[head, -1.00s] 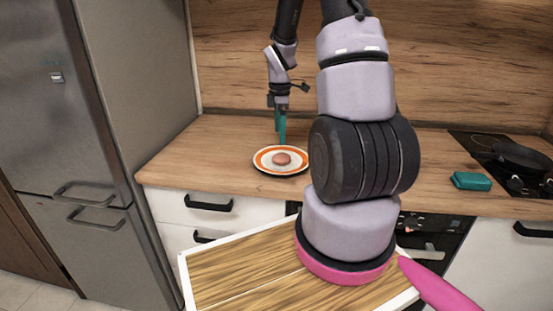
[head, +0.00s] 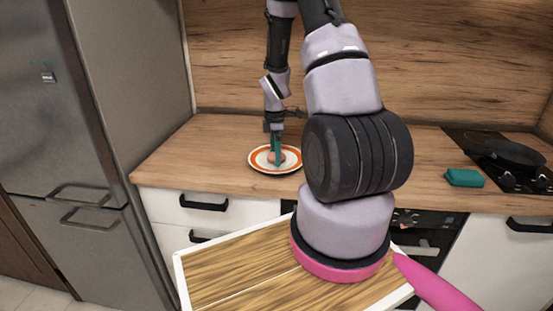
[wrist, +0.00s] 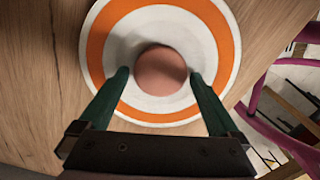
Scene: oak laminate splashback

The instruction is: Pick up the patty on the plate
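The patty (wrist: 161,71) is a round, pinkish-brown disc near the middle of a white plate with an orange ring (wrist: 98,50). The plate (head: 258,165) lies on the wooden counter in the head view. My gripper (wrist: 160,76) has two green fingers, spread apart, with the patty between and slightly beyond their tips in the wrist view. In the head view my gripper (head: 277,164) points down over the plate and covers much of the patty (head: 271,156). Whether the fingertips touch the plate cannot be told.
A steel fridge (head: 60,130) stands at the left. The counter (head: 190,150) around the plate is clear.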

